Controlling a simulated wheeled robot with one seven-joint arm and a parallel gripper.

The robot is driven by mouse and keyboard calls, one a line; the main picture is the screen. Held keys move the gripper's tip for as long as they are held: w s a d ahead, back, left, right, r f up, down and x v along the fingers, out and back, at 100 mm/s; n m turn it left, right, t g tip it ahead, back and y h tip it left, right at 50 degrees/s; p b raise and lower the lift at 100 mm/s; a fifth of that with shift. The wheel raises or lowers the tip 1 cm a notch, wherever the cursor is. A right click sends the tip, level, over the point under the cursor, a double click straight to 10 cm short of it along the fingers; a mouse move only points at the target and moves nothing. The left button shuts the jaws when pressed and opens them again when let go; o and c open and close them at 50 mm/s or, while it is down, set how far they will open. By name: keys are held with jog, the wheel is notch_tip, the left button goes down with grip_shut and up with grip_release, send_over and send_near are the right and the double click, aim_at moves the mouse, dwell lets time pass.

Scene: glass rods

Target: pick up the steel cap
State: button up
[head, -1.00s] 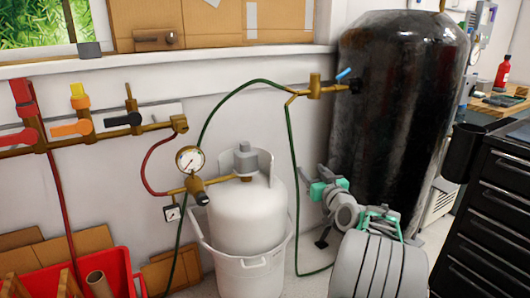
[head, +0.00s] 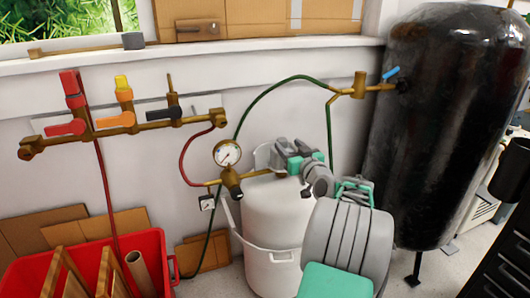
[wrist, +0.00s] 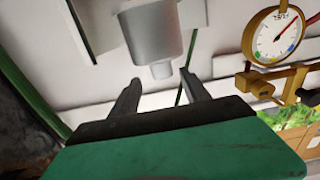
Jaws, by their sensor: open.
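The steel cap (wrist: 153,35) is a grey cylinder with a narrower round nub. It shows in the wrist view, just beyond my fingertips, with the picture turned nearly upside down. It sits on top of the white gas cylinder (head: 278,215). My gripper (wrist: 160,77) is open and empty, its two dark fingers apart with the nub seen between their tips. In the head view my gripper (head: 300,160) is at the top of the white cylinder and overlaps the cap, so the cap's outline is hard to separate there. I see no clear contact.
A pressure gauge (head: 227,153) on brass fittings stands close left of the cap. A green hose (head: 270,90) arches behind to a brass valve (head: 359,84) by the large black tank (head: 445,125). A red crate (head: 150,245) is at lower left. A grey block (head: 133,40) sits on the sill.

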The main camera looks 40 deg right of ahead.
aim_at(280, 138)
jog(key=shift+w+d, duration=0.25)
jog(key=shift+w, duration=0.15)
jog(key=x, duration=0.2)
jog(key=b+x, duration=0.1)
jog(key=x, duration=0.1)
jog(key=b+x, duration=0.1)
jog(key=x, duration=0.2)
jog(key=shift+w+a+f, duration=0.1)
jog(key=shift+w+a, duration=0.1)
jog(key=shift+a, duration=0.15)
grip_shut()
